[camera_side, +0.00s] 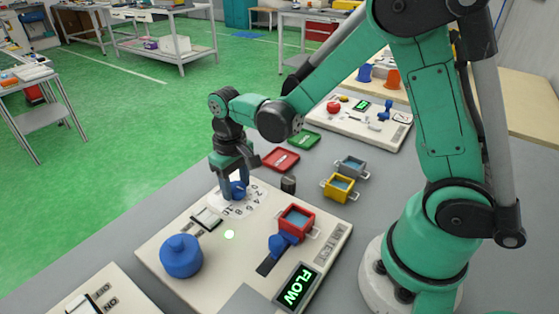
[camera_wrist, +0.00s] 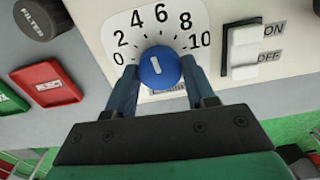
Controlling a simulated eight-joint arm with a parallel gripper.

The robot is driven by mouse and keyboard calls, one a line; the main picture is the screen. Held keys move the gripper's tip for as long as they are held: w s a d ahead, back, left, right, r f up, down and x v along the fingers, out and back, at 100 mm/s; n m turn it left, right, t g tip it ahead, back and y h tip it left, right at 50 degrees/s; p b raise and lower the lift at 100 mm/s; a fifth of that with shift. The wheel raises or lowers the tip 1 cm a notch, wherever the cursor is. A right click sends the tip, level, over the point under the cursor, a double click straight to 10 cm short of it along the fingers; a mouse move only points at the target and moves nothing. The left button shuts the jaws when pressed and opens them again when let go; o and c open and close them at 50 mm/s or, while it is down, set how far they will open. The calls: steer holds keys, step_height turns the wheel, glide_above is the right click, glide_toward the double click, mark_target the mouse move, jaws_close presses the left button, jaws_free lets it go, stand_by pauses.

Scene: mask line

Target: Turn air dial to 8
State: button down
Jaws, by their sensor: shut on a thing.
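The air dial is a blue round knob (camera_wrist: 158,67) with a short white mark, on a white scale plate (camera_wrist: 190,12) numbered 0 to 10. The mark stands nearly upright, tilted slightly left, roughly towards the 4 to 6 part; its exact reading is hard to tell. My gripper (camera_wrist: 160,85) is shut on the knob, one finger on each side. In the side view my gripper (camera_side: 236,190) points down over the dial (camera_side: 238,189) at the panel's far end, hiding part of the scale.
The panel (camera_side: 185,215) also carries a big blue button (camera_side: 181,256), a blue lever (camera_side: 284,243), a red container (camera_side: 296,221) and a green FLOW display (camera_side: 297,288). An ON/OFF switch (camera_wrist: 243,50) is right of the dial.

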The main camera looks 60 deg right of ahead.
mark_target(236, 187)
steer(key=m, duration=0.4)
steer(key=shift+m, duration=2.8)
steer(key=shift+c, duration=1.4)
jaws_free()
steer(key=shift+r, duration=2.8)
